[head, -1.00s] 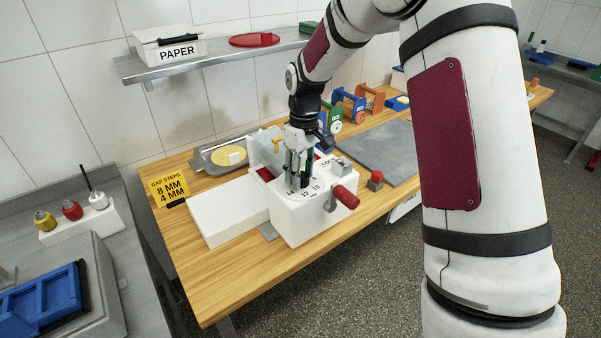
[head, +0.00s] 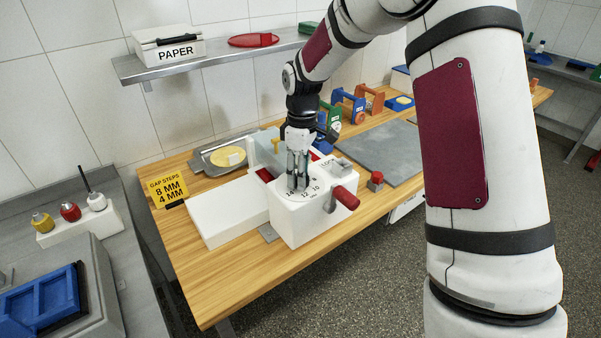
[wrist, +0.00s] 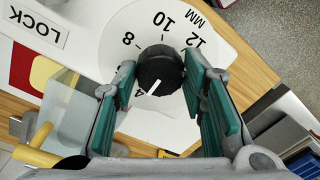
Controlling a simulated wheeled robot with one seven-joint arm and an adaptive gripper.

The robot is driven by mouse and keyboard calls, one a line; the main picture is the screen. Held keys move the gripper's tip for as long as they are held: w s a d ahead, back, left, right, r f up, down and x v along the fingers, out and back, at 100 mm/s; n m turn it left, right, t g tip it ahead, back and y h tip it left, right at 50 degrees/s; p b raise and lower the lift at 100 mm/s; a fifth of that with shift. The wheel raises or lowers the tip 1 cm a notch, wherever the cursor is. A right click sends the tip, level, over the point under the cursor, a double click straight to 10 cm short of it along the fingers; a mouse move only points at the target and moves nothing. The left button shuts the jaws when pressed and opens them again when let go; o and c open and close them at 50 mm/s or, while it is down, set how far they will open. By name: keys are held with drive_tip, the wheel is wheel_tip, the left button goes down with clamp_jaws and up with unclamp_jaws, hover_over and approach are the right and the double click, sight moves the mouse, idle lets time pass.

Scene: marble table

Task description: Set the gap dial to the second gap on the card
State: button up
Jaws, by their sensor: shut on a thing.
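The gap dial is a black knob (wrist: 160,66) on the top of a white machine (head: 305,218). Numbers including 8, 10 and 12 surround it on a white face. Its white pointer line points down and left in the wrist view, near a partly hidden 4. My gripper (head: 298,184) points down over the dial, with its green-padded fingers (wrist: 160,72) on both sides of the knob, shut on it. The fingers hide part of the scale. The yellow card (head: 168,190) reads GAP STEPS, 8 MM, then 4 MM.
A red-handled crank (head: 345,197) sticks out at the machine's right, by a LOCK label (wrist: 38,30). A clear guard (head: 262,150) stands behind. The front wooden table edge is clear.

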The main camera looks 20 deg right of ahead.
drive_tip(key=o, duration=1.2)
drive_tip(key=r, duration=1.2)
drive_tip(key=shift+w+d, duration=0.25)
drive_tip(key=shift+w, duration=0.05)
